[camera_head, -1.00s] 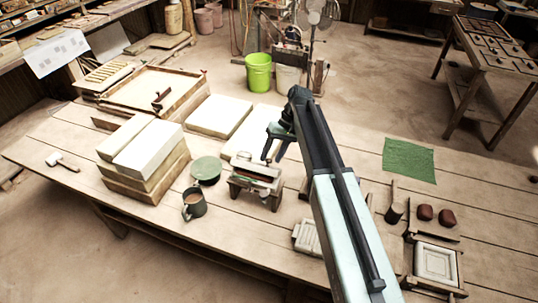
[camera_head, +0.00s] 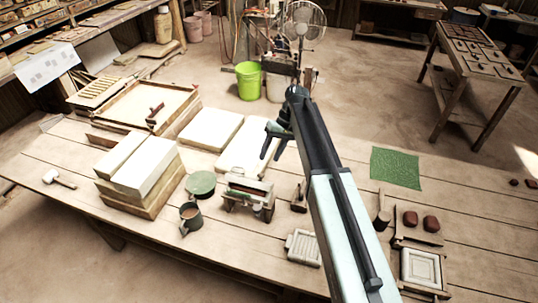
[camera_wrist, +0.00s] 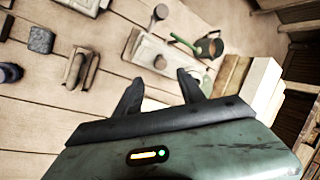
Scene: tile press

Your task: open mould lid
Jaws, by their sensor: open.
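My gripper (camera_head: 271,154) is open and empty over the table, just behind a small bench press (camera_head: 247,190) with a pale top. In the wrist view its two fingers (camera_wrist: 160,92) are spread, with the press (camera_wrist: 158,58) beyond them. A square cream panel in a wooden frame (camera_head: 421,268), which looks like the mould, lies at the table's front right, well away from the gripper. I cannot tell for sure which part is the mould lid. A small ridged pale block (camera_head: 303,247) lies left of the frame.
A mug (camera_head: 190,217) and a green disc (camera_head: 201,184) stand left of the press. Stacked pale blocks (camera_head: 142,170) rise further left. A green cloth (camera_head: 396,168), two dark red lumps (camera_head: 431,224) and a wooden tool (camera_head: 382,214) lie right of my arm.

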